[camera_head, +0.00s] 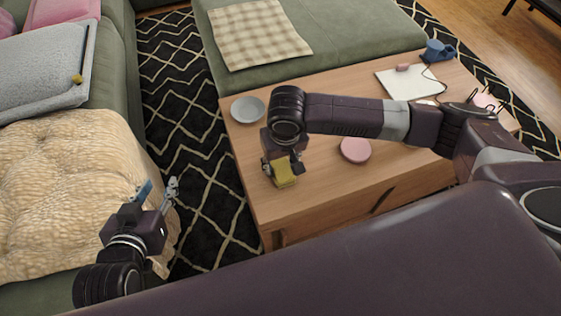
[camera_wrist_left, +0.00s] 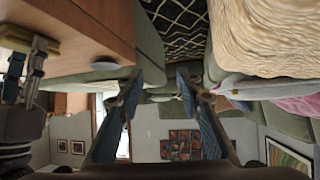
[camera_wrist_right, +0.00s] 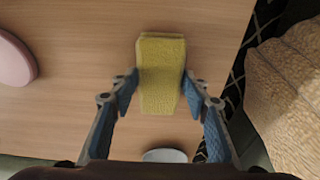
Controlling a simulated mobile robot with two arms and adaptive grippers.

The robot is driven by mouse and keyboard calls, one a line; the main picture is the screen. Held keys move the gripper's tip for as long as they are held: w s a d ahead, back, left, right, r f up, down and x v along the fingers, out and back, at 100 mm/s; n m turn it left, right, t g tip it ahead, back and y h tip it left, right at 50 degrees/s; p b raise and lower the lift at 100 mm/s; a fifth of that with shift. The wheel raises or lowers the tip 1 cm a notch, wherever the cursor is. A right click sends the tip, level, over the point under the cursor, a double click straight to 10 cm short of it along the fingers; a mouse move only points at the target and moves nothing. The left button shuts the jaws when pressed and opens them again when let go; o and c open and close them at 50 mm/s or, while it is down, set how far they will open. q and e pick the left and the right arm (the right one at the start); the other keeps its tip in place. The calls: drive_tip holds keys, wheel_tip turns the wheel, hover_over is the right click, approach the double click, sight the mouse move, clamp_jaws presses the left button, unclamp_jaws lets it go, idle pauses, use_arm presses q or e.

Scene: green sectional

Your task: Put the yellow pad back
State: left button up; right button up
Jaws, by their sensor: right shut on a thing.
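The yellow pad (camera_head: 285,174) is a small rectangular block over the near left part of the wooden coffee table (camera_head: 320,192). My right gripper (camera_head: 282,164) is shut on it from above. In the right wrist view the pad (camera_wrist_right: 161,72) sits between the two blue-lined fingers, its long side pointing away from the wrist. I cannot tell whether the pad touches the tabletop. My left gripper (camera_head: 159,190) is open and empty beside the couch, left of the table; its parted fingers also show in the left wrist view (camera_wrist_left: 160,82).
A grey dish (camera_head: 248,109) and a pink disc (camera_head: 355,150) lie on the table near my right gripper. A white pad (camera_head: 408,83) and a blue mug (camera_head: 438,50) are further right. The green couch seats border the table and the patterned rug (camera_head: 185,90).

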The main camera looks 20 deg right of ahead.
sight(280, 164)
drive_tip(key=o, duration=1)
use_arm(q)
drive_tip(key=shift+s+f, duration=0.1)
drive_tip(key=shift+f, duration=0.05)
